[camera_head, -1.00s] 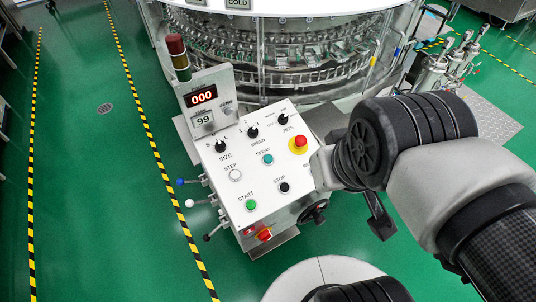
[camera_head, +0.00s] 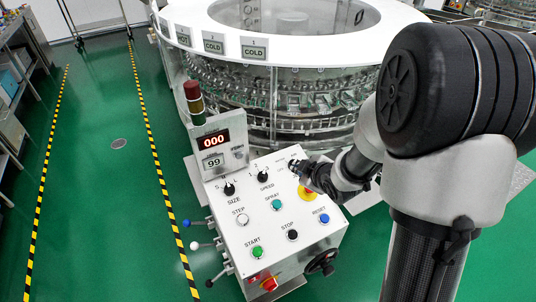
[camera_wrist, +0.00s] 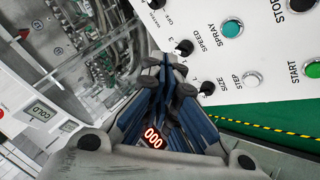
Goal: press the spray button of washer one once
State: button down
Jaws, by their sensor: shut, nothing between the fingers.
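The washer's control panel (camera_head: 240,222) is a white sloped box. Its spray button (camera_head: 277,204) is teal, below the speed knob and left of the red emergency stop. In the wrist view the spray button (camera_wrist: 232,28) is near the top, right of my gripper, and uncovered. My gripper (camera_head: 303,166) is over the upper right of the panel, up and right of the spray button and apart from it. In the wrist view my gripper (camera_wrist: 168,75) is shut and empty. It partly covers the red emergency stop (camera_head: 307,193) in the head view.
The green start (camera_head: 257,252), black stop (camera_head: 292,235), blue reset (camera_head: 324,218) and white step (camera_head: 243,219) buttons surround the spray button. Size (camera_head: 229,189) and speed (camera_head: 263,176) knobs sit above. A display post (camera_head: 217,145) and the round washer (camera_head: 300,105) stand behind.

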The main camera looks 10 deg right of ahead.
jog(key=a+f+n+t+y, duration=0.1)
jog(key=a+f+n+y, duration=0.2)
jog(key=f, duration=0.6)
jog(key=shift+a+f+n+y, duration=0.3)
jog(key=shift+a+y, duration=0.3)
jog(key=shift+a, duration=0.5)
jog(key=shift+r, duration=0.1)
jog(key=b, duration=0.5)
send_over(277, 208)
jog(key=f, duration=0.7)
jog(key=shift+s+f, duration=0.3)
jog(key=shift+w+f+b, duration=0.2)
jog(key=shift+f+b, duration=0.2)
jog(key=shift+f, duration=0.1)
jog(key=shift+f, duration=0.1)
jog(key=shift+w+f+b, duration=0.1)
jog(key=shift+f+b, duration=0.2)
jog(key=shift+b, duration=0.25)
